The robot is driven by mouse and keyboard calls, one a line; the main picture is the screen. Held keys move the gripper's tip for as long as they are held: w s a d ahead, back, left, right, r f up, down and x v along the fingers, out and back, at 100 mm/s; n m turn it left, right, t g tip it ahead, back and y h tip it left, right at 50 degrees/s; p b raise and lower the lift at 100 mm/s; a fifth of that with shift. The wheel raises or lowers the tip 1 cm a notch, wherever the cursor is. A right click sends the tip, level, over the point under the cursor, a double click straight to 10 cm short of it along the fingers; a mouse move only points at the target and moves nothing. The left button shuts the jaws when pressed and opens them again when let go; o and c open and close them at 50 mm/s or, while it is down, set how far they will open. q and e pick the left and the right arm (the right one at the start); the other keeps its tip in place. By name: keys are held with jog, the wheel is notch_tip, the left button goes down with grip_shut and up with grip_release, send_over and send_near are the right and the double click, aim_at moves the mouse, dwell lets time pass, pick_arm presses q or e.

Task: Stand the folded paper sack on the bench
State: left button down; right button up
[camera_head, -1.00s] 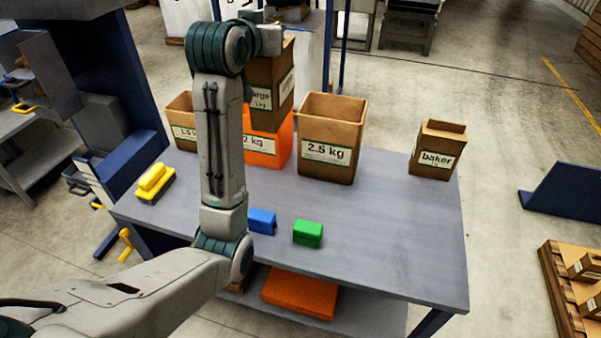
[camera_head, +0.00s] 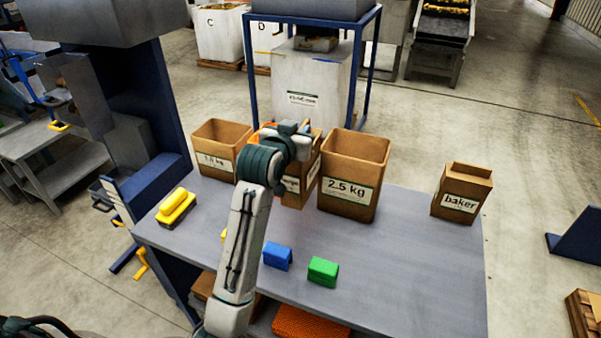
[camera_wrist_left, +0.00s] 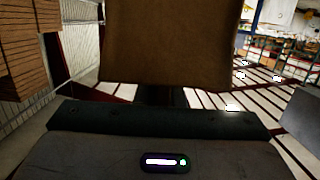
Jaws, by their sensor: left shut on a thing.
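My left gripper (camera_head: 296,136) is shut on the top of a brown paper sack (camera_head: 298,186) with a white label, partly covered by my wrist. The sack hangs roughly upright between the 1.5 kg box and the 2.5 kg box, low over the grey bench (camera_head: 400,265). I cannot tell whether its bottom touches the bench. In the left wrist view the sack (camera_wrist_left: 170,45) fills the top middle as a plain brown face; the fingertips are hidden there. My right gripper is not in view.
The 1.5 kg box (camera_head: 222,140) stands left and the 2.5 kg box (camera_head: 355,160) right of the sack. A baker sack (camera_head: 463,192) stands at the right. Blue (camera_head: 278,256) and green (camera_head: 323,271) blocks and a yellow-handled thing (camera_head: 176,207) lie nearer. The bench's front right is clear.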

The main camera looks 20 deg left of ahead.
aim_at(290, 187)
pick_arm(q)
notch_tip(290, 187, down, 13)
jog(key=shift+r+p, duration=0.15)
jog(key=shift+p, duration=0.7)
jog(key=c, duration=1.7)
grip_release()
jog(key=shift+f, duration=0.25)
jog(key=shift+o, duration=0.8)
jog(key=shift+s, duration=0.1)
jog(key=shift+r, duration=0.1)
jog(key=b+v, duration=0.2)
jog(key=v, duration=0.8)
jog(key=shift+s, duration=0.4)
jog(key=shift+s+r, duration=0.15)
jog(key=shift+s, duration=0.45)
